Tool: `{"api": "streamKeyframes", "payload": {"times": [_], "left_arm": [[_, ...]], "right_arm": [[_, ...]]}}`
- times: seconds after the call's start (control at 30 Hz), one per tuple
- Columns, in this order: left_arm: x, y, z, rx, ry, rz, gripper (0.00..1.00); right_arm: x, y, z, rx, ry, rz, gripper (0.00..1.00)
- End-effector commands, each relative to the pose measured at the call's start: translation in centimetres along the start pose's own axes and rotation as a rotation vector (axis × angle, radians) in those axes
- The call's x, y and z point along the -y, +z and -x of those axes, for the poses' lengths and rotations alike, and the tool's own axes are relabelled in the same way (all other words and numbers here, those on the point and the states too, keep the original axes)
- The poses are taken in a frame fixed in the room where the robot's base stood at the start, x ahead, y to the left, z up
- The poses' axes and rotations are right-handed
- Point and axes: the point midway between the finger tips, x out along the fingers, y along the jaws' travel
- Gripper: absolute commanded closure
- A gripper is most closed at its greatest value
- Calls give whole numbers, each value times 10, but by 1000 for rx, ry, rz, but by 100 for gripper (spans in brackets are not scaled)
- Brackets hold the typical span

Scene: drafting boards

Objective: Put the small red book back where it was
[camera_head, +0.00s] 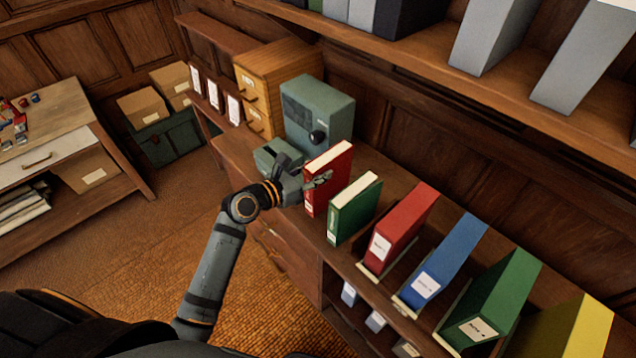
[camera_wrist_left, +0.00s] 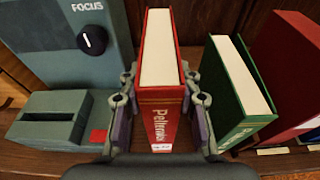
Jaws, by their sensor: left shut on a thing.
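The small red book (camera_head: 331,168) stands upright on the wooden cabinet top, between the grey-green machine and a small green book (camera_head: 353,208). My left gripper (camera_head: 318,183) is shut on the red book, with one finger on each side of it. In the left wrist view the red book (camera_wrist_left: 160,85) shows its spine towards me, between the two fingers (camera_wrist_left: 160,108). The green book (camera_wrist_left: 237,90) stands just right of the gripper, leaning slightly. The book's bottom edge is hidden in part, so I cannot tell whether it touches the wood. My right gripper is out of view.
The grey-green machine (camera_head: 318,112) with a dial stands left of the book, with a small slotted box (camera_head: 277,160) in front. Larger red (camera_head: 399,229), blue (camera_head: 441,262), green and yellow binders stand to the right. A shelf (camera_head: 440,75) with grey binders hangs above.

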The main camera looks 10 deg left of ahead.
Motion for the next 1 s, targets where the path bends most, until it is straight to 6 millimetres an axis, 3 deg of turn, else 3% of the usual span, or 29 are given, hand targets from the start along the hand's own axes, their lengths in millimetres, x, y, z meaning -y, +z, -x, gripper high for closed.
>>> {"api": "streamKeyframes", "payload": {"times": [0.17,0.3,0.47,0.7,0.73,0.87,1.0], "left_arm": [[0,-18,-5,1,1,3,100],[0,-33,-9,3,2,1,100],[0,-34,-9,5,2,0,100],[0,-37,-10,4,2,-1,100],[0,-39,-10,-1,1,0,63],[0,-39,-10,-1,1,0,45],[0,-39,-10,-1,1,0,44]], "right_arm": [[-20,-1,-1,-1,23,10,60],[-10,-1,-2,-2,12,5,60],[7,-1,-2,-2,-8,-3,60],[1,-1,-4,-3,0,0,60],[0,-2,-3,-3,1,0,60],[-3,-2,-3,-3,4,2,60],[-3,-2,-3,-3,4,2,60]]}}
